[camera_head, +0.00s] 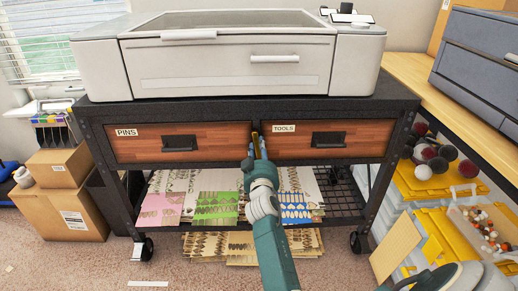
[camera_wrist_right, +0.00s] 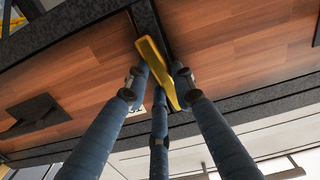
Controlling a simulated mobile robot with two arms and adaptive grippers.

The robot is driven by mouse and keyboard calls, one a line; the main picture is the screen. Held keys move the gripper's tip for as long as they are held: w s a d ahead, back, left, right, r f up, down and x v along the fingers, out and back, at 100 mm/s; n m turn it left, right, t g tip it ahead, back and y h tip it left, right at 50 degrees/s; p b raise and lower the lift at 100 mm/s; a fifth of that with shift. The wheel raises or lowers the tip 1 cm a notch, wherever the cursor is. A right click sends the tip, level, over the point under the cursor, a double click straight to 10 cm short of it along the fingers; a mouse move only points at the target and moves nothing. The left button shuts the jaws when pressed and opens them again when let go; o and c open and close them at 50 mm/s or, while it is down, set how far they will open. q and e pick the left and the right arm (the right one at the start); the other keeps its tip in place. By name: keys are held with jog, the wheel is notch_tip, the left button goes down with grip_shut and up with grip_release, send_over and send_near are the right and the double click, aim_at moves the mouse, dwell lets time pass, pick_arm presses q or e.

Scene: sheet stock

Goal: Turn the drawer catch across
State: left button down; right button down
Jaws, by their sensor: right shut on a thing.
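The yellow drawer catch (camera_wrist_right: 157,68) sits on the dark post between the two wooden drawers. In the wrist view it lies nearly along the post, slightly tilted. The fingers of my right gripper (camera_wrist_right: 158,78) are shut on the catch from both sides. The PINS drawer (camera_head: 215,142) is on the left and the TOOLS drawer (camera_head: 365,139) on the right; both look closed.
A large pale machine (camera_head: 225,65) stands on the dark cart top. The shelf below (camera_head: 340,205) holds patterned sheets. Cardboard boxes (camera_head: 63,165) stand on the left. Yellow-lidded bins (camera_head: 435,185) and a wooden bench (camera_head: 440,100) are on the right.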

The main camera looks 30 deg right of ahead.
jog(key=n, duration=0.7)
jog(key=n+p, duration=0.1)
jog(key=n, duration=0.3)
jog(key=shift+a+r, duration=0.1)
jog(key=shift+r, duration=0.2)
jog(key=shift+w+n, duration=0.1)
jog(key=shift+n, duration=0.7)
pick_arm(q)
notch_tip(320, 180, down, 7)
jog(key=s+p, duration=0.1)
jog(key=shift+s+f, duration=0.2)
pick_arm(e)
jog(key=shift+a+n, duration=0.1)
jog(key=shift+n, duration=1.8)
jog(key=c, duration=1.4)
grip_release()
jog(key=shift+c, duration=0.2)
pick_arm(q)
jog(key=shift+f, duration=0.1)
